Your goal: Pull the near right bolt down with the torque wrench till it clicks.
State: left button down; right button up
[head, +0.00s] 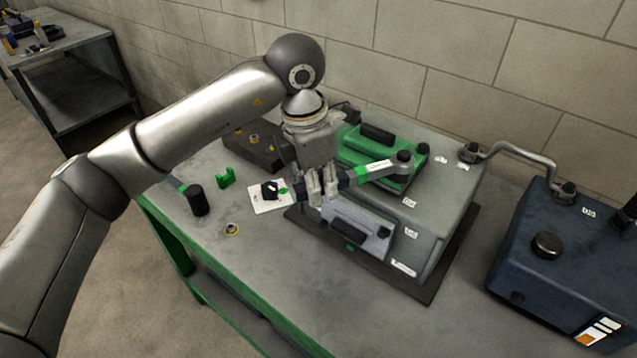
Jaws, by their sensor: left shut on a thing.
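My left gripper (323,190) is shut on the torque wrench (375,170), around its handle. The wrench is grey with green bands and lies roughly level, pointing right. Its dark round head (403,157) is over the right end of the green cover (352,146) on the grey engine block (432,205). Any bolt under the head is hidden, and I cannot tell whether the head is seated. A grey cover (352,228) on the near side of the block has a dark round knob or bolt (383,232) at its right. My right gripper is out of view.
The block stands on a dark mat (440,285) on the green-framed bench (265,290). A black cylinder (197,200), green bracket (226,178), white card (262,206) and small ring (232,229) lie at left. A bent pipe (515,150) and dark blue unit (550,255) stand at right.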

pick_arm(q)
jog(key=shift+w+a, duration=0.15)
jog(key=shift+w, duration=0.05)
jog(key=shift+w+a+b, duration=0.15)
jog(key=shift+w+b, duration=0.05)
jog(key=shift+b, duration=0.15)
dwell(0.4)
jog(key=shift+w+a, duration=0.15)
jog(key=shift+w, duration=0.1)
